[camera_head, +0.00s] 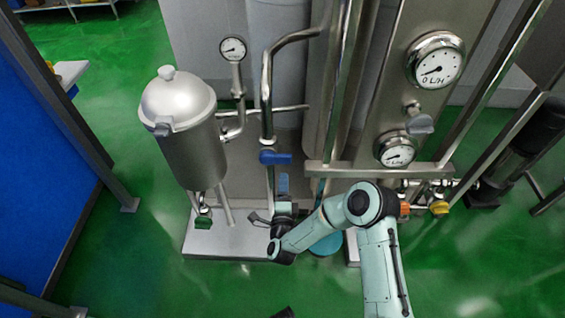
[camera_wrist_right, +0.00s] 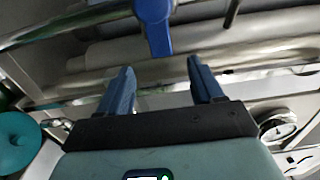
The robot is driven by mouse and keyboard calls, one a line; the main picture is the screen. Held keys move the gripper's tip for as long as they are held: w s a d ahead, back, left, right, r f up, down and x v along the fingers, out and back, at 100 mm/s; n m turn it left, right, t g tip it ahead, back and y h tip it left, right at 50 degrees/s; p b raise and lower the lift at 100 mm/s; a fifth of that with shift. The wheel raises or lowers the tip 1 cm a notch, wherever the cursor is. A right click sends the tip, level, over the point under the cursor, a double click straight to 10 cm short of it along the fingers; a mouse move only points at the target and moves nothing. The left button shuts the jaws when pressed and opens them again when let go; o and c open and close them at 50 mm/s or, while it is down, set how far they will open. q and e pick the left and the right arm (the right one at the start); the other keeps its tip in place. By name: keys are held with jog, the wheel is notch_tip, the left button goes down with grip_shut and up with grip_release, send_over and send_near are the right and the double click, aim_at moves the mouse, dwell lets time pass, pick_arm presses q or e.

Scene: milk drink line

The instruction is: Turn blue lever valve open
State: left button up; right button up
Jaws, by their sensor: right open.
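The blue lever valve (camera_head: 275,158) sits on a vertical steel pipe left of the centre in the head view. Its handle points right, crosswise to the pipe. In the right wrist view the blue lever (camera_wrist_right: 158,38) comes down from the top edge, just beyond the fingertips and roughly in line with the gap between them. My right gripper (camera_head: 283,178) is just below the lever in the head view. Its two blue fingers also show in the right wrist view (camera_wrist_right: 160,68), spread apart with nothing between them.
A steel canister (camera_head: 190,140) stands left of the pipe, with a green valve (camera_head: 203,218) under it. A small gauge (camera_head: 233,49) stands above. A panel with larger gauges (camera_head: 436,60) is at the right. A yellow valve (camera_head: 440,207) sits below it. Green floor is clear at lower left.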

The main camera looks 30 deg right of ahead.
aim_at(284, 161)
jog(key=b+x, duration=0.1)
jog(key=x, duration=0.4)
jog(key=shift+w+d, duration=0.1)
jog(key=shift+d, duration=0.05)
jog(key=b+x, duration=0.1)
jog(key=x, duration=0.4)
jog(key=shift+w+d, duration=0.1)
jog(key=shift+w, duration=0.2)
pick_arm(q)
jog(key=shift+g, duration=0.7)
jog(key=shift+s+a+f+b, duration=0.1)
jog(key=shift+s+a+f, duration=0.1)
jog(key=shift+s+f, duration=0.5)
jog(key=shift+s+a+f+b, duration=0.15)
jog(key=shift+s+f, duration=0.3)
jog(key=shift+f, duration=0.4)
jog(key=shift+s+a+f+b, duration=0.1)
jog(key=shift+s+a+f, duration=0.1)
jog(key=shift+s+f, duration=0.5)
pick_arm(e)
jog(key=shift+w+d, duration=0.3)
jog(key=shift+w, duration=0.25)
pick_arm(q)
jog(key=shift+w, duration=0.1)
pick_arm(e)
grip_shut()
